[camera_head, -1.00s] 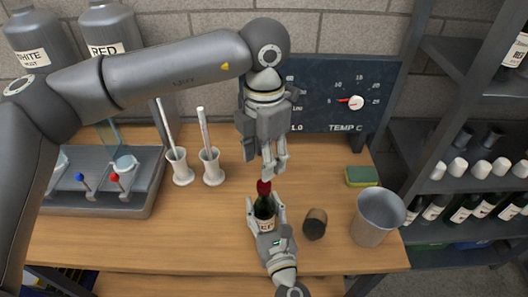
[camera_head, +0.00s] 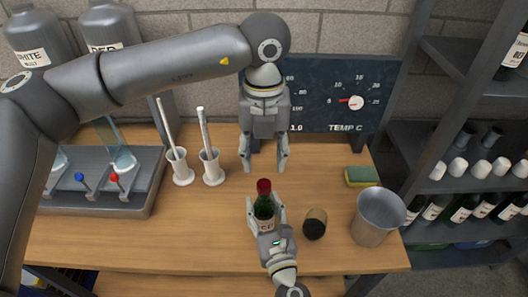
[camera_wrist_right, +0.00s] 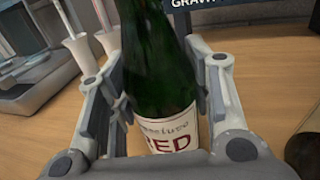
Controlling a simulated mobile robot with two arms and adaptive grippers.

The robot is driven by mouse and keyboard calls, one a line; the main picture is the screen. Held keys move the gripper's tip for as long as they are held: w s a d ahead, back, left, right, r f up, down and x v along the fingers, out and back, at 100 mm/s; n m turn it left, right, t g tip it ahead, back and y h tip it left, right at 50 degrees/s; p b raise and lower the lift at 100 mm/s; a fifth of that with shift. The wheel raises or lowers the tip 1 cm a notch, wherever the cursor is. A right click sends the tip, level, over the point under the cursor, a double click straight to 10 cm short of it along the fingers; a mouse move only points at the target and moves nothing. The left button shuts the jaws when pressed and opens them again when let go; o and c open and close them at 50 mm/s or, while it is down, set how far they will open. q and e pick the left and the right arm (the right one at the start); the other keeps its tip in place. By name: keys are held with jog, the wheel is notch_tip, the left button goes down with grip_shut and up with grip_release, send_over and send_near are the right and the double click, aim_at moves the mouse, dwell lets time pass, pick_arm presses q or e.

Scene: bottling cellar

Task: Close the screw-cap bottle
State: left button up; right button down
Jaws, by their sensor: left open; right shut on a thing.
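The green bottle (camera_head: 264,206) with a white label stands upright on the wooden bench. A red cap (camera_head: 264,186) sits on top of its neck. Whether the cap is tight cannot be told. My right gripper (camera_head: 265,213) is shut on the bottle's body from the front. The right wrist view shows the bottle (camera_wrist_right: 158,70) between both fingers, its label reading RED; the cap is out of that picture. My left gripper (camera_head: 263,167) points down, open and empty, above the cap and apart from it, its fingers spread to either side.
A small dark cylinder (camera_head: 315,223) and a grey bucket (camera_head: 377,216) stand right of the bottle. A sponge (camera_head: 361,176) lies behind the bucket. Two white holders (camera_head: 181,172) with rods stand left. A gauge board (camera_head: 335,100) stands at the back.

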aim_at(264, 184)
pick_arm(q)
jog(key=shift+f, duration=0.1)
jog(key=shift+f, duration=3.95)
jog(key=shift+c, duration=0.2)
